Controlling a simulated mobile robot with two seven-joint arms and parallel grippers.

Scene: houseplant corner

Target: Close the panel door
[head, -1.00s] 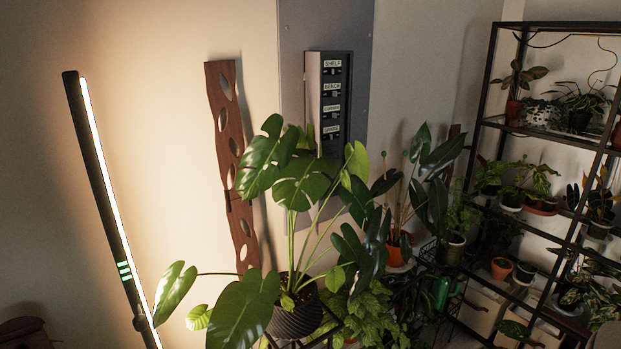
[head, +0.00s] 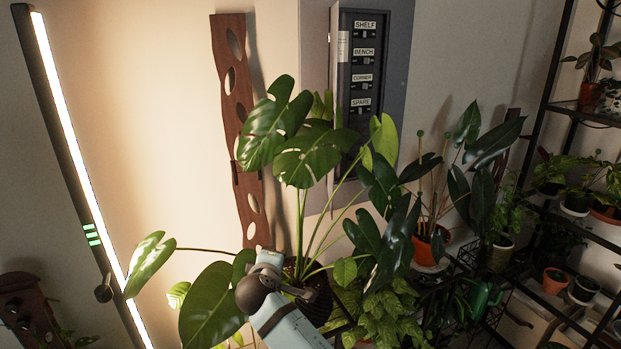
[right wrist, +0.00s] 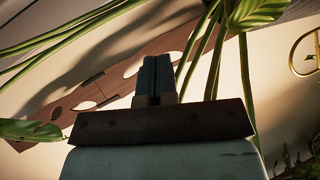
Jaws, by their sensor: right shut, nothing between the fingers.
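The grey panel (head: 399,60) is on the wall, with labelled switches (head: 362,78) reading SHELF, BENCH, CORNER and SPARE exposed. Its narrow door (head: 334,70) stands open at the left side of the switches, seen nearly edge-on. Monstera leaves hide the lower part of the door. My right arm comes in at the bottom of the head view, below the panel and in front of the plant pot; its fingers cannot be made out there. In the right wrist view my right gripper (right wrist: 157,64) is shut and empty, among green stems.
A large monstera (head: 305,165) stands in front of the panel. A brown wooden strip with holes (head: 238,150) is on the wall to its left. A lit lamp bar (head: 75,150) leans at far left. Metal shelves with plants (head: 570,110) stand at right.

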